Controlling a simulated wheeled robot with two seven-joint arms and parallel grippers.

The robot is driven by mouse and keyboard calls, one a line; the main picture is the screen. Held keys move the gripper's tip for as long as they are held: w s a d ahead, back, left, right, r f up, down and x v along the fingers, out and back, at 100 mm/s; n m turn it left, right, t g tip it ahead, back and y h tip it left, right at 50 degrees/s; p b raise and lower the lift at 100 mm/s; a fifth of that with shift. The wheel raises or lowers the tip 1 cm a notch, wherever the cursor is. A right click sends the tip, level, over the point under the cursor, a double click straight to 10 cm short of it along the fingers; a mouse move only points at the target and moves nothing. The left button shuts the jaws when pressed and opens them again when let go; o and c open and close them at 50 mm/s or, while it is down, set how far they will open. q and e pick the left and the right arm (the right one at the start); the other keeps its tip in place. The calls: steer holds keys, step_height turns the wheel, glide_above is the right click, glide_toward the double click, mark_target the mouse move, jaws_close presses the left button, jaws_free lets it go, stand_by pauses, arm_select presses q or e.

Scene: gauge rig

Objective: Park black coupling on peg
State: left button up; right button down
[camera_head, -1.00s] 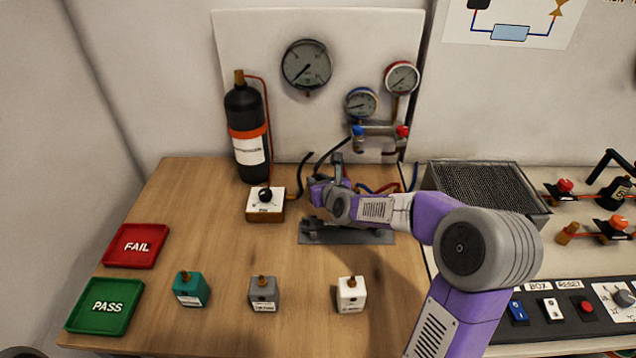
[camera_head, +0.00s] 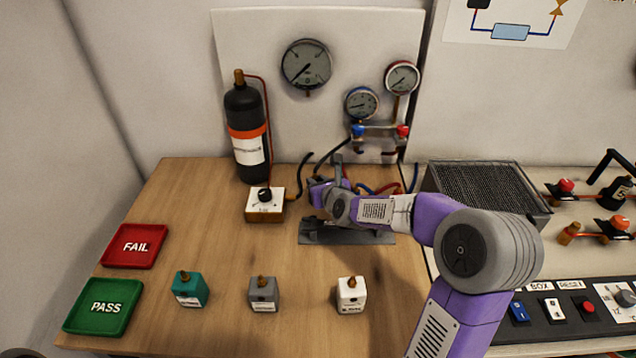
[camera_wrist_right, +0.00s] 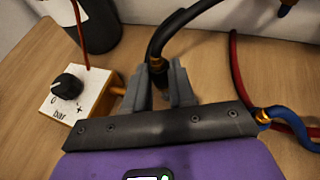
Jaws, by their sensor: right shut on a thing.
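My right gripper (camera_wrist_right: 160,88) is shut on the black coupling (camera_wrist_right: 158,70) at the end of a black hose (camera_wrist_right: 182,25). The grey fingers stand on either side of it, with a brass-coloured bit at its top. In the head view my right gripper (camera_head: 316,184) is over the back of the wooden table, right of the white regulator box; the hand hides the coupling there. Small dark hooks, possibly pegs, show on the white panel below the manifold (camera_head: 380,130); I cannot tell which is the peg.
The white regulator box (camera_head: 265,205), with a brass outlet, stands close left of the gripper, before the black bottle (camera_head: 246,130). Red and blue hoses (camera_wrist_right: 285,125) lie to its right. A dark plate (camera_head: 320,235) lies beneath my arm. The table's front left holds small blocks and trays.

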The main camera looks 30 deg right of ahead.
steer(key=shift+f, duration=0.2)
steer(key=shift+f, duration=1)
steer(key=shift+f, duration=0.15)
stand_by(0.3)
steer(key=c, duration=1.1)
jaws_free()
steer(key=o, duration=0.6)
steer(key=shift+c, duration=0.2)
steer(key=shift+s, duration=0.1)
